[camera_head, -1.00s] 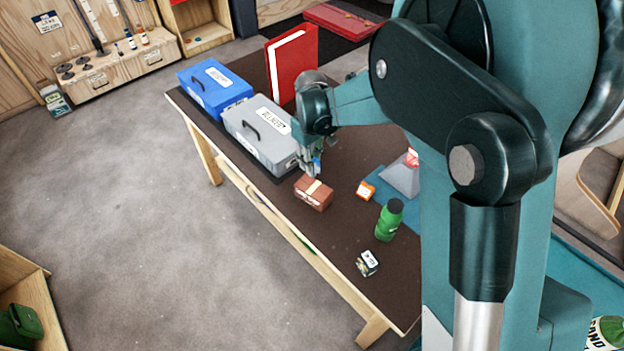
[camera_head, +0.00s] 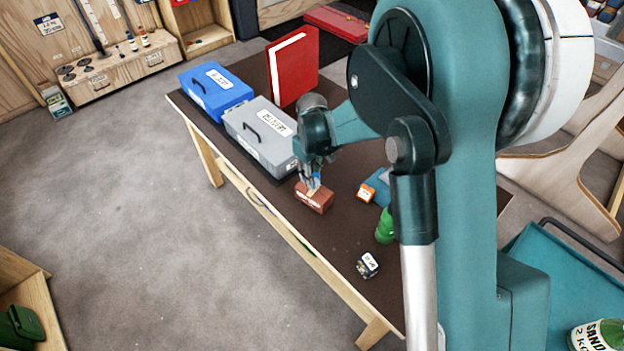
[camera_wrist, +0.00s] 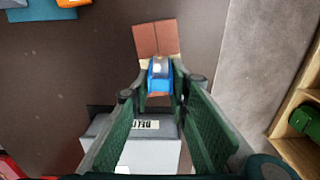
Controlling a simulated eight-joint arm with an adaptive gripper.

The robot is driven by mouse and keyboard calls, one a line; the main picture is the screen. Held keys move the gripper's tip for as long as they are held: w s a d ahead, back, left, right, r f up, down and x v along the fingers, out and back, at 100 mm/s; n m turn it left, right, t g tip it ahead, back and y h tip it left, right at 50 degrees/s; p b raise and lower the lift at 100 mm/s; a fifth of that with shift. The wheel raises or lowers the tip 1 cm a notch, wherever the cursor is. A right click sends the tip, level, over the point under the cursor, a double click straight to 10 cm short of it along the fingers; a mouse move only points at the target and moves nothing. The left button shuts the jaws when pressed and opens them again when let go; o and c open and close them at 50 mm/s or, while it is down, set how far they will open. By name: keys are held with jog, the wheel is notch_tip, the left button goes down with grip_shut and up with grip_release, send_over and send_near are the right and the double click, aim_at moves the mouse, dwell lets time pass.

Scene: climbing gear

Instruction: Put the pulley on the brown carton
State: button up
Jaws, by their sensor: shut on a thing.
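My gripper (camera_head: 313,187) is shut on the pulley (camera_wrist: 159,76), a small blue and silver piece between the fingertips in the wrist view. The brown carton (camera_head: 316,202) is a small reddish-brown box with a pale band on top, standing on the dark table. In the wrist view the carton (camera_wrist: 155,37) shows just beyond the pulley, partly covered by it. The pulley is over or very near the carton's top; I cannot tell if they touch. In the head view the pulley (camera_head: 315,182) is small and partly hidden by the fingers.
A grey case (camera_head: 262,138), a blue case (camera_head: 214,90) and an upright red book (camera_head: 293,68) stand behind the carton.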

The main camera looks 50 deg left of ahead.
jog(key=shift+f, duration=0.8)
jog(key=shift+f, duration=0.2)
jog(key=o, duration=0.9)
jog(key=shift+r, duration=0.25)
jog(key=shift+r, duration=6)
